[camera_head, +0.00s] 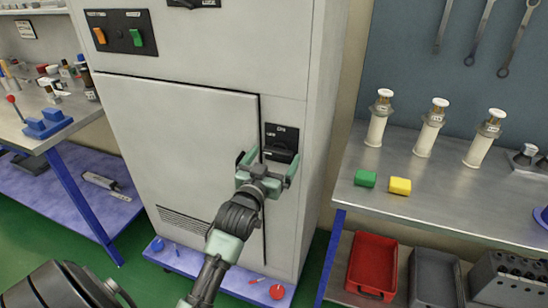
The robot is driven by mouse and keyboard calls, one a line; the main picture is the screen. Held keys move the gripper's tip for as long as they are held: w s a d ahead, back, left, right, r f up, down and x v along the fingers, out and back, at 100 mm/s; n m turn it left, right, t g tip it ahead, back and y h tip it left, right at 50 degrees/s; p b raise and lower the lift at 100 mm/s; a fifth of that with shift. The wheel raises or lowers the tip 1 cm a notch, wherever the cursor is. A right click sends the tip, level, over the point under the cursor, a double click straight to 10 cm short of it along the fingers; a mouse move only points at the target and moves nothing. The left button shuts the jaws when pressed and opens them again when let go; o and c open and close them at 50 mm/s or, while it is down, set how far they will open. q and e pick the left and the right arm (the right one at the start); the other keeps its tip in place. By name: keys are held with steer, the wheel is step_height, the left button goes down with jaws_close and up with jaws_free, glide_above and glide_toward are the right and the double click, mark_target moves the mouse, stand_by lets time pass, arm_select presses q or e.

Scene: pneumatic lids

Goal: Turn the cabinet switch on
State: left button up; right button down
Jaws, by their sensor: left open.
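The tall light grey cabinet (185,115) stands in the middle of the head view. A black switch panel (281,141) with a dark handle sits on its front, right of the large door. Another black switch (193,3) is cut off at the top edge. A black panel at the upper left carries an orange switch (99,36) and a green switch (137,38). My left gripper (269,163) is open and empty just below the right-hand switch panel, its fingers spread to either side. I cannot tell whether it touches the cabinet. My right gripper is not in view.
A metal workbench (445,195) on the right holds several white cylinders, a green block (365,178) and a yellow block (400,186). Red (372,265) and grey (434,278) bins sit below. Another bench (55,125) stands at the left. Green floor shows between left bench and cabinet.

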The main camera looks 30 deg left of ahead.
arm_select(q)
steer(key=c, duration=1.4)
steer(key=shift+o, duration=0.2)
steer(key=m+p, duration=0.2)
steer(key=m, duration=0.1)
steer(key=shift+r+m+p, duration=0.15)
steer(key=shift+m+p, duration=0.2)
steer(key=shift+m, duration=0.05)
steer(key=m+p, duration=0.2)
steer(key=m, duration=0.2)
steer(key=shift+m, duration=0.3)
steer(key=m+p, duration=0.1)
steer(key=m, duration=0.3)
steer(key=m+p, duration=0.1)
steer(key=m, duration=0.4)
steer(key=shift+m, duration=0.3)
